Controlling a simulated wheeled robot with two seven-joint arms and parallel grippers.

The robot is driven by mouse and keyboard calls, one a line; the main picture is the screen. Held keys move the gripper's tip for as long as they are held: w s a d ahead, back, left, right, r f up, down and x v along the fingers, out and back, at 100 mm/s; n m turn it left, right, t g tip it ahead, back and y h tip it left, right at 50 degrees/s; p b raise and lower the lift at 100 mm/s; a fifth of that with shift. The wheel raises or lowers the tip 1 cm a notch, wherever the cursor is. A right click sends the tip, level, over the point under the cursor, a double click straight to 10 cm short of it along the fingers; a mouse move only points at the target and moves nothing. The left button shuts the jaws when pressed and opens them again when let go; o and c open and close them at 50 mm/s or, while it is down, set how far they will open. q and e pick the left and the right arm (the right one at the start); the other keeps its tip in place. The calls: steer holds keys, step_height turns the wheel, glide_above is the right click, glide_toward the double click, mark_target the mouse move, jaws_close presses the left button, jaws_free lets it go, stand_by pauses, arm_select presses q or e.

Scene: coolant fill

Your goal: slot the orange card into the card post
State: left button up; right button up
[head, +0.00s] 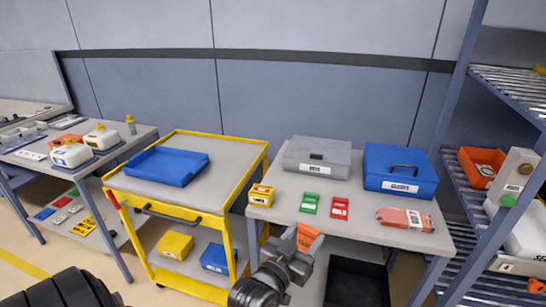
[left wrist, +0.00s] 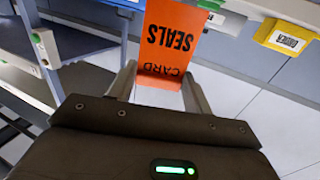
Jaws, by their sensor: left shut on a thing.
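The orange card (left wrist: 165,45) is held between the two fingers of my left gripper (left wrist: 160,85) in the left wrist view, with dark lettering that reads "SEALS" and "CARD" upside down. In the head view my left gripper (head: 298,240) is in front of the right-hand table's front edge, and part of the orange card (head: 308,235) shows at its tip. A pale grey upright box with a green round part (head: 512,175) stands by the rack at the right; it looks like the card post. It seems to show at the left of the wrist view (left wrist: 45,45), apart from the card. My right gripper is not in view.
The grey table (head: 375,232) carries a grey case (head: 317,157), a blue case (head: 400,170), a green and a red card, a yellow box and a reddish pack. A black open bin (head: 357,282) is below it. A yellow cart (head: 190,205) stands left; a blue-grey rack post (head: 462,75) rises right.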

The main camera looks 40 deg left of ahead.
arm_select(q)
steer(key=w+a+r+n+y+p, duration=0.1)
steer(key=w+a+r+p, duration=0.2)
steer(key=a+p, duration=0.2)
steer(key=w+a+r+n+y+p, duration=0.1)
steer(key=w+a+r+y+p, duration=0.1)
steer(key=a+p, duration=0.4)
steer(key=w+a+r+n+g+y+p, duration=0.1)
steer(key=w+a+r+p, duration=0.3)
steer(key=a, duration=0.7)
steer(key=shift+w+a+n+y+p, duration=0.3)
steer(key=shift+w+y+p, duration=0.25)
steer(key=shift+y+p, duration=0.2)
steer(key=shift+r, duration=0.15)
steer(key=shift+s+f+b, duration=0.15)
steer(key=shift+f+b, duration=1.45)
steer(key=shift+f, duration=1.35)
steer(key=shift+p, duration=0.65)
steer(key=shift+d+f+b, duration=0.1)
steer(key=shift+f+b, duration=1.85)
steer(key=shift+f, duration=0.8)
